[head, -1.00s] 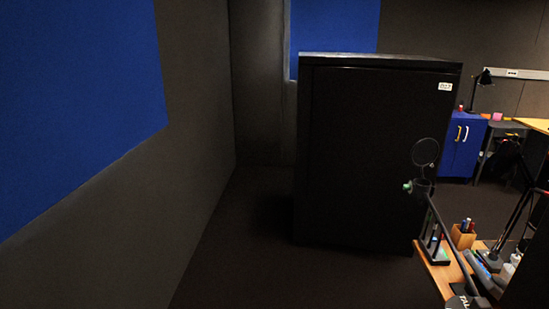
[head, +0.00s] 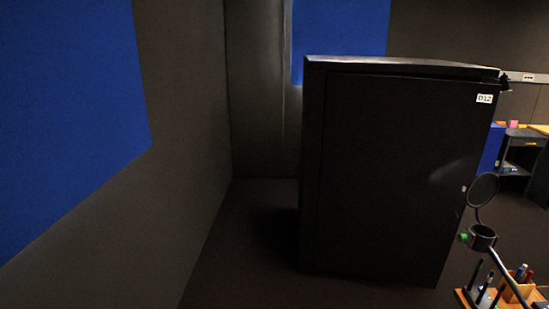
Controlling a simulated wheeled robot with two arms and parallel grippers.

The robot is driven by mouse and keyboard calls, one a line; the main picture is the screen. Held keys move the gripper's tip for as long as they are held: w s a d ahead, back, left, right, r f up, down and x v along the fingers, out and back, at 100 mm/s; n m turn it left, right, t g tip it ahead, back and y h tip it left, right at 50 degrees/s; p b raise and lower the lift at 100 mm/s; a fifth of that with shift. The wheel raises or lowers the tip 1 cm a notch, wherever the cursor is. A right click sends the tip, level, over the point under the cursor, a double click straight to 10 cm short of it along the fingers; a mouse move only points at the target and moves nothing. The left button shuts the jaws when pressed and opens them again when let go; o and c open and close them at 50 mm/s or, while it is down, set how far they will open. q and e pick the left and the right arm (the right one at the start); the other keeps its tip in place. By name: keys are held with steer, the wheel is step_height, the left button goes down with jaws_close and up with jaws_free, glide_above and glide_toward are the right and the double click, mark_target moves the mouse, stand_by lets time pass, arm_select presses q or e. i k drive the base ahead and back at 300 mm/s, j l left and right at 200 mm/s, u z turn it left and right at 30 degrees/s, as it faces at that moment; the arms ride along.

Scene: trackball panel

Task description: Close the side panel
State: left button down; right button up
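A tall black cabinet (head: 313,150) stands in the middle right of the head view. Its large flat black side panel (head: 390,180) faces me and carries a small white label reading "D12" near its upper right corner. A dark line runs along the panel's top edge below the cabinet's top. The surfaces are very dark, so I cannot tell whether the panel is ajar or flush. Neither of my grippers shows in the head view.
A round black disc (head: 483,188) and a black ring-shaped holder on a thin arm stand in front of the cabinet's right edge. Below, a wooden desk organizer (head: 512,292) holds pens. A grey wall with blue panels (head: 70,110) lies left; dark floor (head: 250,250) between is clear.

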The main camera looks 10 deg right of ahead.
mark_target(399, 153)
steer(key=i+z, duration=0.4)
steer(key=i+j+z, duration=0.15)
steer(key=i+z, duration=0.25)
steer(key=i+j+z, duration=0.2)
steer(key=z, duration=0.25)
steer(key=i, duration=0.35)
steer(key=i+j+z, duration=0.15)
steer(key=i, duration=0.15)
steer(key=i+u, duration=0.1)
steer(key=i, duration=0.75)
steer(key=i+l+u, duration=0.1)
steer(key=i, duration=0.7)
